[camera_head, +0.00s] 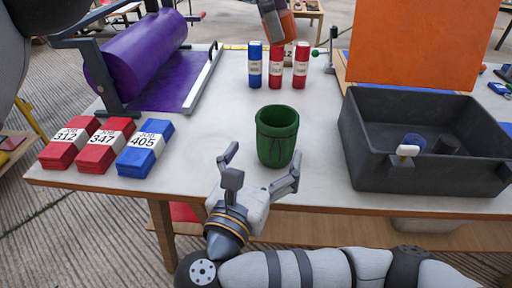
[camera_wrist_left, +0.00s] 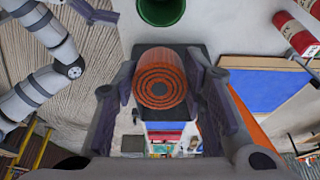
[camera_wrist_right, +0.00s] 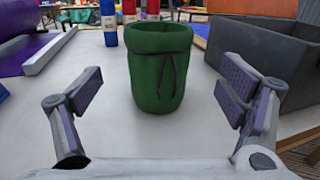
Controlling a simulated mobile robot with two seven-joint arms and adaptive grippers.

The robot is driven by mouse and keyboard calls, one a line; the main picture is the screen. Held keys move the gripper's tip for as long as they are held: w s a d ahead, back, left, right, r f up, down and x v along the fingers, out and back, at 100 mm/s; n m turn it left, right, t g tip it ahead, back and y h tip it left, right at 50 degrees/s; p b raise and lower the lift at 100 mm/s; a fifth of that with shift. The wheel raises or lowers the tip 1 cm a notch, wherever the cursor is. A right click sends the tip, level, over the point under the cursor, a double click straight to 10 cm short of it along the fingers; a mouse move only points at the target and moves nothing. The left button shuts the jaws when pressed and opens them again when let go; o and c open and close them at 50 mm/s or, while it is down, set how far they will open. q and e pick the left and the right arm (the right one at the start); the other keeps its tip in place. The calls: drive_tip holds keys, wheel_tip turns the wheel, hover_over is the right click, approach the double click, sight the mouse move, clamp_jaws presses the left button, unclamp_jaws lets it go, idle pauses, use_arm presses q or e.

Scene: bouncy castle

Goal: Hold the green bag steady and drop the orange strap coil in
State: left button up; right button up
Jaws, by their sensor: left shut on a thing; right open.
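The green bag (camera_head: 277,138) stands upright and open-topped on the grey table, near its front edge; its drawstring side shows in the right wrist view (camera_wrist_right: 161,75). My right gripper (camera_head: 262,154) is open in front of it, its fingers spread wider than the bag and not touching it. Its spread fingers also show in the right wrist view (camera_wrist_right: 162,90). The orange strap coil (camera_wrist_left: 160,78) shows end-on in the left wrist view, held between the fingers of my left gripper (camera_wrist_left: 160,92). The bag's open mouth (camera_wrist_left: 161,8) is at the top of that view, apart from the coil.
A dark grey bin (camera_head: 370,160) stands right of the bag. Blue (camera_head: 255,68) and red (camera_head: 275,70) cylinders stand behind it. Red and blue numbered packs (camera_head: 145,148) lie at the left, before a purple roll (camera_head: 140,60). The table is clear around the bag.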

sight(282, 117)
drive_tip(key=x, duration=0.8)
drive_tip(key=shift+w+d, duration=0.1)
drive_tip(key=shift+w, duration=0.3)
drive_tip(key=shift+c, duration=0.5)
drive_tip(key=c, duration=1.4)
